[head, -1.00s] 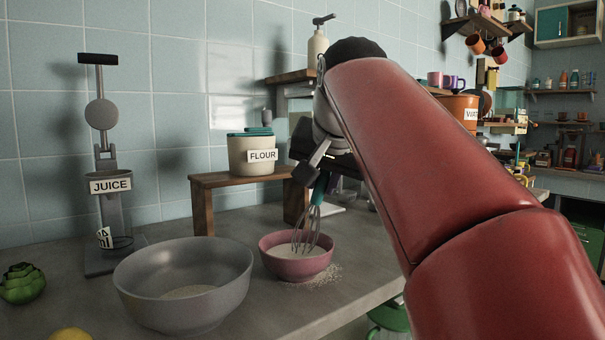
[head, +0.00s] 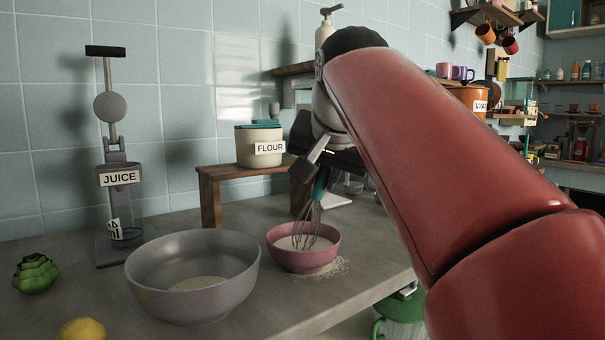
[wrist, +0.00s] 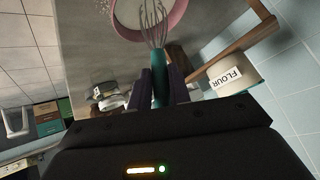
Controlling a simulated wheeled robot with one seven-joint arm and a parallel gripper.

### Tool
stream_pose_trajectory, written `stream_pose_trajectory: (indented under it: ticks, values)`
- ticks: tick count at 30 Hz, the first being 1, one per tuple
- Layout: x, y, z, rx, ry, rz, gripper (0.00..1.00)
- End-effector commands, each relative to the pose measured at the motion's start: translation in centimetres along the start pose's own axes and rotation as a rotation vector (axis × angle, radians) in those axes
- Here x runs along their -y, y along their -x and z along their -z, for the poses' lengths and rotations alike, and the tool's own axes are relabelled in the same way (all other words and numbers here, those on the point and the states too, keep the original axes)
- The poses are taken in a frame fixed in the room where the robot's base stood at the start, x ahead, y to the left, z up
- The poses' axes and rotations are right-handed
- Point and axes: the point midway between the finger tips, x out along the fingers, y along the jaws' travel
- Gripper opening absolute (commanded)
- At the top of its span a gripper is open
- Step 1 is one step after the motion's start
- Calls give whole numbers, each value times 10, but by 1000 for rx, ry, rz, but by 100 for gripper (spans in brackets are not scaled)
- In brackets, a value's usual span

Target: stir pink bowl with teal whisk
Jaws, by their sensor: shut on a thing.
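The pink bowl (head: 303,258) stands on the counter with pale contents in it, and some of the same pale stuff is spilled on the counter at its right. The teal whisk (head: 306,226) has its wire head down inside the bowl, slightly tilted. My gripper (head: 318,168) is shut on the teal handle above the bowl; my arm partly hides it in the head view. In the wrist view the whisk handle (wrist: 160,88) is between the two fingers (wrist: 161,90), with the wires over the pink bowl (wrist: 180,22). Whether the wires touch the bowl's bottom is hidden.
A large grey bowl (head: 190,290) with pale contents stands left of the pink bowl. Behind are a wooden stand (head: 212,200) with a flour canister (head: 258,148) and a juice press (head: 120,195). A green artichoke-like object (head: 36,273) and a yellow fruit (head: 82,329) lie left.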

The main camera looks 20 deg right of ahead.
Motion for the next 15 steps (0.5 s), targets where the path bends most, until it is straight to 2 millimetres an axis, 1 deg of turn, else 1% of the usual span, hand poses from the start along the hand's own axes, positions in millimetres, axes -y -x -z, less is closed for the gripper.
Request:
stream_pose_trajectory:
  ticks: [8, 15]
  values:
    - [0, 1, 1, -1, 0, 0, 0]
    - [0, 14, 8, -2, -1, 0, 0]
